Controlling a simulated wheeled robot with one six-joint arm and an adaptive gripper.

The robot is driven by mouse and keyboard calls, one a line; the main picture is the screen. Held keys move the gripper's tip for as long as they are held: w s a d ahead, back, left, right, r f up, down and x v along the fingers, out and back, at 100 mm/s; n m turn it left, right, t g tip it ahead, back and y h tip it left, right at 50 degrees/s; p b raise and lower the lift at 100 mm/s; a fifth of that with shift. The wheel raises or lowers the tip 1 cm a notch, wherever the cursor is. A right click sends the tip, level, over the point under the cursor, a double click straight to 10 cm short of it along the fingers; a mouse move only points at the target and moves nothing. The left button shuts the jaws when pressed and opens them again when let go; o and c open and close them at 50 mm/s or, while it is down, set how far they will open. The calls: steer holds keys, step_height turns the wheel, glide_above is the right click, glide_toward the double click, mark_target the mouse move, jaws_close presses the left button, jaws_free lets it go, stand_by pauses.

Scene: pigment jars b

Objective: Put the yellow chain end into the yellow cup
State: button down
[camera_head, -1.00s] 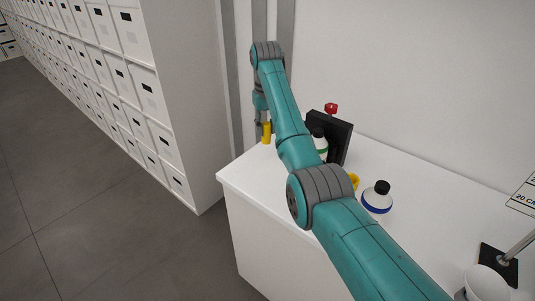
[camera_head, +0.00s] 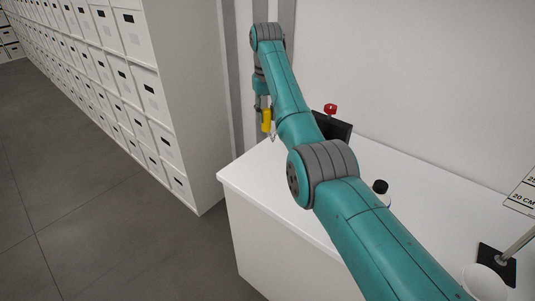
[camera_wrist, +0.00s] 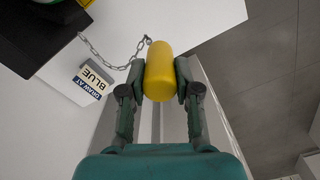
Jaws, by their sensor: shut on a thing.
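The yellow chain end (camera_wrist: 159,68) is a smooth yellow cylinder between the two fingers of my gripper (camera_wrist: 159,88), which is shut on it. In the head view the yellow chain end (camera_head: 267,121) hangs below my gripper (camera_head: 263,103), above the far left of the white counter. A thin metal chain (camera_wrist: 104,61) runs from its end leftward in the wrist view and partly hangs slack. The yellow cup cannot be made out in the head view, where my arm covers part of the counter. A yellow sliver shows at the wrist view's top left edge; I cannot tell what it is.
A tag reading "DRAW AT BLUE" (camera_wrist: 92,79) is near the chain. A black stand (camera_head: 334,127) with a red knob (camera_head: 330,109) is behind my arm. A black-capped bottle (camera_head: 381,187) is partly hidden. A shelf of white boxes (camera_head: 130,75) stands left.

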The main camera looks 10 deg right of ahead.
mark_target(267, 109)
steer(key=shift+r, duration=3.5)
